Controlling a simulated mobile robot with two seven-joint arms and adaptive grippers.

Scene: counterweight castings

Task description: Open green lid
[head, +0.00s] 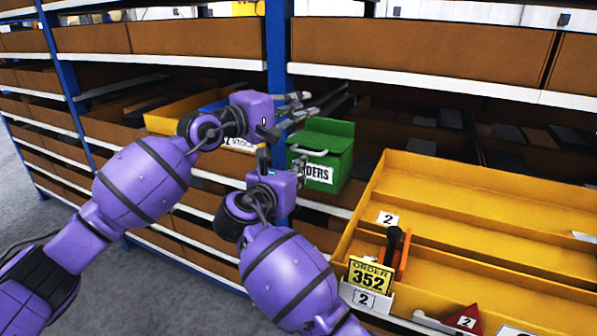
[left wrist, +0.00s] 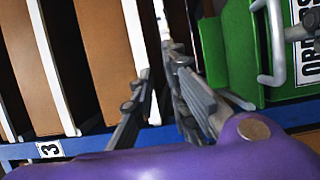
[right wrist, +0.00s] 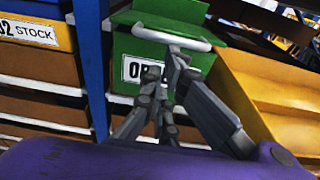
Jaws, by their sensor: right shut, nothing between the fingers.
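A green box (head: 328,178) with a white "ORDERS" label stands on the rack shelf in the head view. Its green lid (head: 322,141) is on top and looks down. A pale bar handle (right wrist: 160,38) runs along the front upper edge in the right wrist view; it also shows in the left wrist view (left wrist: 277,45). My left gripper (head: 304,106) is open and empty, at the upper left of the box with its fingers pointing right. My right gripper (head: 283,166) is shut and empty, in front of the label, with its tips just below the handle in the right wrist view.
A yellow tray (head: 470,205) with an order 352 card (head: 368,278) and a red part (head: 465,317) is at the right. A yellow stock bin (head: 178,112) is left of the box. A blue rack post (head: 277,45) stands close to my left gripper.

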